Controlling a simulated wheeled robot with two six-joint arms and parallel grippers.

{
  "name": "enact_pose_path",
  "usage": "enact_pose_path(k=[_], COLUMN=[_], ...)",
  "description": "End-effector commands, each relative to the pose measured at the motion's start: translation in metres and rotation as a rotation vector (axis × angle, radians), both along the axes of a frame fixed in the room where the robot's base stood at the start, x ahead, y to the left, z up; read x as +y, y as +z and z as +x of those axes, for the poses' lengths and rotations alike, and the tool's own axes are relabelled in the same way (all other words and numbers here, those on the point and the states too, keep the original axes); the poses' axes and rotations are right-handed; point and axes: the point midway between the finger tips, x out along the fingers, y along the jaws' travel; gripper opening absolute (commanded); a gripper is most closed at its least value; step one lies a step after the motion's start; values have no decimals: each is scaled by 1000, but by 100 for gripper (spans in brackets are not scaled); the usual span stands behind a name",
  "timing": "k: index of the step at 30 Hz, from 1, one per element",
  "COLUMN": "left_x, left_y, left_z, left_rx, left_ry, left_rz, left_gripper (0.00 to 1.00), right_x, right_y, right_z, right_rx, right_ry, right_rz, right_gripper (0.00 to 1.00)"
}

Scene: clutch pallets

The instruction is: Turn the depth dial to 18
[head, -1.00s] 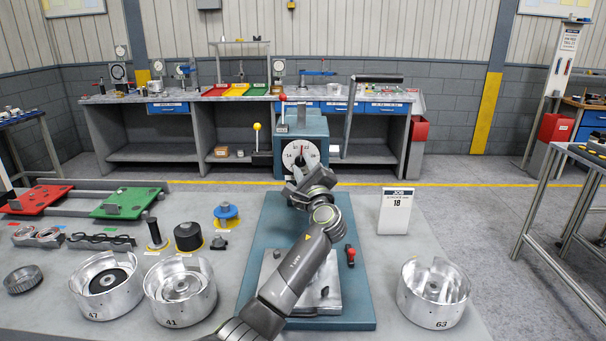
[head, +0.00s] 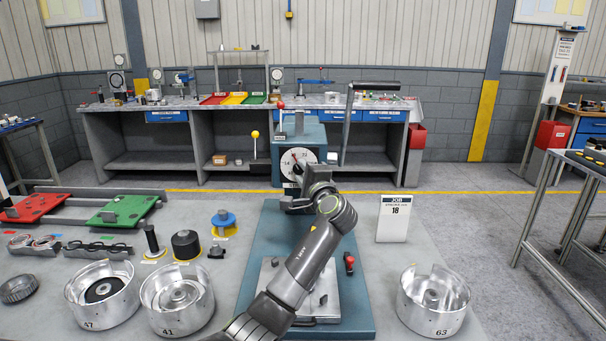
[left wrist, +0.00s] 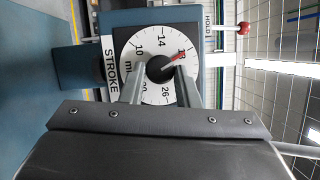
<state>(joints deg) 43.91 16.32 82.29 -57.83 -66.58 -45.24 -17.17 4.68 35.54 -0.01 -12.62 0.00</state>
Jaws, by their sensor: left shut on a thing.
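The depth dial (head: 309,158) is a white round face with black numbers on the front of a blue press (head: 311,133). In the left wrist view the dial face (left wrist: 150,47) shows a dark central knob (left wrist: 160,68) and a red pointer (left wrist: 172,58) at or very near 18. My left gripper (head: 298,177) is at the dial; in the left wrist view its two fingers (left wrist: 160,77) are on either side of the knob, shut on it. The fingers hide part of the lower face. A white job card (head: 394,228) reads 18. My right gripper is out of view.
A ball-ended lever (head: 255,136) stands left of the press. Metal cups stand at the left (head: 176,300) and right (head: 433,300) of the blue base plate (head: 255,250). Red (head: 40,206) and green (head: 122,211) pallets lie at the left. The table around the job card is clear.

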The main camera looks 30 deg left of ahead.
Motion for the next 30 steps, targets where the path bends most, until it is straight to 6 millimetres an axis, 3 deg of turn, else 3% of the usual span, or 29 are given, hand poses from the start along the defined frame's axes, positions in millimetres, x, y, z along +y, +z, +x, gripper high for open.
enact_pose_path(k=[10,11,15,25,30], left_x=[0,0,0,-2,-16], left_y=[-2,-2,-2,-1,-4], left_z=[0,0,0,-1,-10], left_rx=[2,2,1,0,-1], left_ry=[2,2,2,0,-3], left_rz=[-5,-5,-4,-3,-4], left_gripper=[6,30,48,49,49], right_x=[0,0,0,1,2], right_y=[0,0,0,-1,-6], right_z=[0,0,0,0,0], right_rx=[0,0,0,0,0], right_ry=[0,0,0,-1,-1], right_rz=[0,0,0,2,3], right_gripper=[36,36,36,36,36])
